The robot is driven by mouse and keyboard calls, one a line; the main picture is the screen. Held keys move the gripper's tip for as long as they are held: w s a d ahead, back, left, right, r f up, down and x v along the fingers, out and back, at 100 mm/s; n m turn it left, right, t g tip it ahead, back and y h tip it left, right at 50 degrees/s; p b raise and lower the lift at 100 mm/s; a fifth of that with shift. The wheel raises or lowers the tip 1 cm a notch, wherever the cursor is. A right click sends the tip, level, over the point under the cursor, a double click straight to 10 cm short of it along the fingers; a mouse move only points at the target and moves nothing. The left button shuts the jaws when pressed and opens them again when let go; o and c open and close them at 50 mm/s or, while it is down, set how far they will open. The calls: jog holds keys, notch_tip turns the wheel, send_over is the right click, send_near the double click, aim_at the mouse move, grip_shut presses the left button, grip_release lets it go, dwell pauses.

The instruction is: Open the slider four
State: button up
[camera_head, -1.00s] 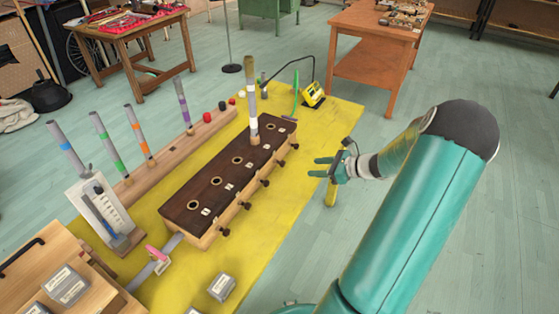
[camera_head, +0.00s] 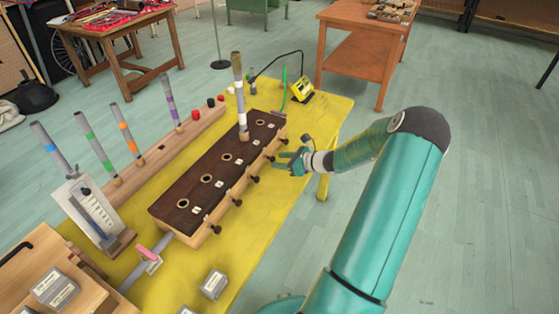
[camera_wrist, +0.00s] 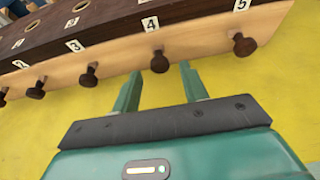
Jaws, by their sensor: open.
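The long box (camera_head: 170,221) has a dark top with round holes and a light front with a row of dark knobs. In the wrist view, the slider four knob (camera_wrist: 158,62) is below the label 4 (camera_wrist: 150,23). It does not visibly stand out further than its neighbours. My gripper (camera_wrist: 160,70) is open, its two fingers on either side of this knob's line, just short of or beside it; contact cannot be told. In the head view, my gripper (camera_head: 282,161) is at the box's right side, near the slider four knob (camera_head: 271,158).
The knobs of slider three (camera_wrist: 90,75) and slider five (camera_wrist: 244,45) flank knob four. A banded tube (camera_head: 238,90) stands upright on the box top. Several tubes stand in a wooden rail (camera_head: 150,160) to the left. The yellow table (camera_head: 290,190) is clear in front of the knobs.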

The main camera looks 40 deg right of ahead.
jog(key=shift+w+a+f, duration=0.15)
jog(key=shift+w+f, duration=0.05)
jog(key=shift+w, duration=0.3)
jog(key=shift+c, duration=0.4)
grip_shut()
jog(key=shift+s+d, duration=0.25)
jog(key=shift+s, duration=0.45)
jog(key=shift+s+d, duration=0.25)
jog(key=shift+s, duration=0.45)
jog(key=shift+o, duration=0.4)
grip_release()
jog(key=v, duration=1.3)
jog(key=shift+s+d+r, duration=0.2)
jog(key=shift+s, duration=0.1)
